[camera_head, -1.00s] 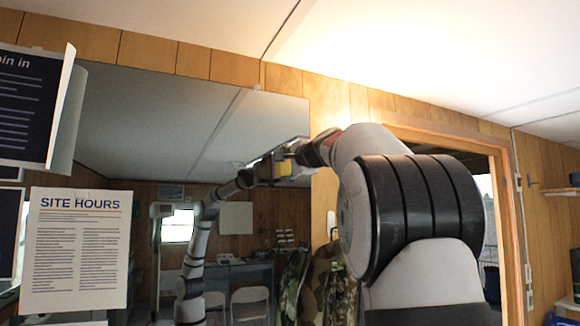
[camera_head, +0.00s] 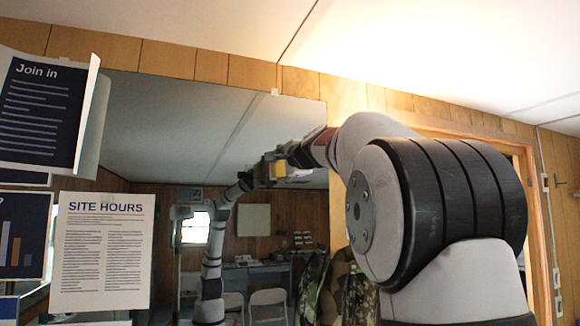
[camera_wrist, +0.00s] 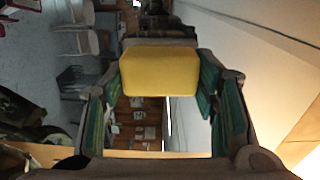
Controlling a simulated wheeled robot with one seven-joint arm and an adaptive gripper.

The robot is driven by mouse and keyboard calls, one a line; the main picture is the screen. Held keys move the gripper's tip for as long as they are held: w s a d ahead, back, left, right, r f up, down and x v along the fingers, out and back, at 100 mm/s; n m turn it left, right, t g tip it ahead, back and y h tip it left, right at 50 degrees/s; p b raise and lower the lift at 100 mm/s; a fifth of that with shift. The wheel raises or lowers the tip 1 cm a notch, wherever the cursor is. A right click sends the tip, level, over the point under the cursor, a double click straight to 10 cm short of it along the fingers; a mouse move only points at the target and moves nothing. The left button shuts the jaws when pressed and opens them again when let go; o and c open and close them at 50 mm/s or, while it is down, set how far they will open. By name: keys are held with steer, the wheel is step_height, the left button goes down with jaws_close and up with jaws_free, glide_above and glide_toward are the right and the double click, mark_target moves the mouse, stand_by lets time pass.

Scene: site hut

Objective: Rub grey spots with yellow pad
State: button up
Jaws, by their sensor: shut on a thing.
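My gripper (camera_head: 277,169) is up at the wall mirror (camera_head: 190,130), near its right edge, with its jaws shut on the yellow pad (camera_head: 280,169). In the wrist view the yellow pad (camera_wrist: 160,71) sits squarely between the two green-lined fingers, its broad face towards the camera. The mirror reflects my arm, and the reflected gripper meets or nearly meets the real one. I cannot tell whether the pad touches the glass. I cannot make out grey spots on the mirror in either view.
A SITE HOURS notice (camera_head: 101,250) and a dark Join in sheet (camera_head: 45,113) hang at the left, in front of the mirror. A wooden door frame (camera_head: 530,200) stands at the right behind my arm. Chairs, a desk and camouflage clothing show in the mirror.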

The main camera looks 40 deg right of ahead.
steer(key=shift+w+a, duration=0.4)
steer(key=shift+a, duration=1)
steer(key=shift+w+a, duration=0.45)
steer(key=shift+a, duration=0.9)
steer(key=shift+w+a, duration=0.4)
steer(key=shift+a, duration=1)
steer(key=shift+v, duration=3)
steer(key=shift+s+d, duration=0.1)
steer(key=shift+v, duration=1.45)
